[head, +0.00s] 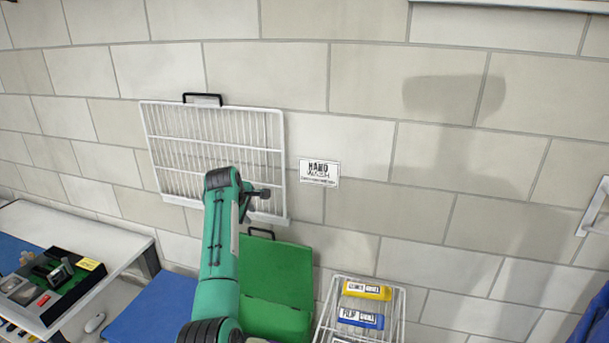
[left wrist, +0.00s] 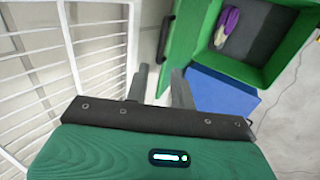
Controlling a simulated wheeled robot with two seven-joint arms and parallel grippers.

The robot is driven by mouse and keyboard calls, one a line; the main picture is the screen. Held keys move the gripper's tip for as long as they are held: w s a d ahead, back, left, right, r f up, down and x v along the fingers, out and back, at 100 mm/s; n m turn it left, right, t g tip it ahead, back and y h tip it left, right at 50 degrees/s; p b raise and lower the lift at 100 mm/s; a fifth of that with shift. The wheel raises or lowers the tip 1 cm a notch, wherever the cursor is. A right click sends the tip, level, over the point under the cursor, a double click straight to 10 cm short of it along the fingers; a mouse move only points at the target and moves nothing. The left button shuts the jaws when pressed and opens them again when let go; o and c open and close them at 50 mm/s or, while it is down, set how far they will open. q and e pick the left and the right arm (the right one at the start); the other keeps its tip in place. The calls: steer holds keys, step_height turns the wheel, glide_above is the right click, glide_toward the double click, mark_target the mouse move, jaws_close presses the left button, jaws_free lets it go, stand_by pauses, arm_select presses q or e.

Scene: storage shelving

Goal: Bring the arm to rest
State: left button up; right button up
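My green left arm (head: 218,250) reaches up in the head view. Its gripper (head: 260,197) is in front of the lower part of a white wire rack on the wall. In the left wrist view the two dark fingers of the gripper (left wrist: 160,72) stand apart with nothing between them. The white wire rack (head: 160,140) also fills the left of the left wrist view (left wrist: 75,60), beside the fingers. I cannot tell whether the gripper touches the rack. My right gripper does not show.
An open green case (head: 285,262) lies below the gripper; a purple and white item (left wrist: 228,27) is inside. A wire basket (head: 392,325) holds labelled packs. A blue surface (head: 150,310) and a white table (head: 75,235) with a black tray (head: 60,295) are left. The right wall is mostly clear.

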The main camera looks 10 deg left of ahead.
arm_select(q)
steer(key=s+d+f+m+g+y, duration=0.1)
steer(key=s+f+m, duration=0.3)
steer(key=s+f, duration=0.65)
steer(key=s+f+m+g+y, duration=0.1)
steer(key=s+f+m, duration=0.55)
steer(key=s, duration=0.75)
steer(key=s+d+m+h, duration=0.1)
steer(key=s+d+m, duration=0.25)
steer(key=s, duration=0.65)
steer(key=s+d+m+g, duration=0.15)
steer(key=s+d, duration=0.25)
steer(key=s, duration=0.6)
steer(key=s+d+m+t+h, duration=0.1)
steer(key=s+d+m, duration=0.2)
steer(key=s, duration=0.7)
step_height(320, 180, down, 32)
steer(key=r+g, duration=0.1)
steer(key=g, duration=0.1)
steer(key=s+a+f+g, duration=0.1)
steer(key=s+a+f, duration=0.2)
steer(key=s+f, duration=1.6)
steer(key=shift+s+f+m, duration=0.4)
steer(key=shift+f+m, duration=0.05)
steer(key=shift+f, duration=0.45)
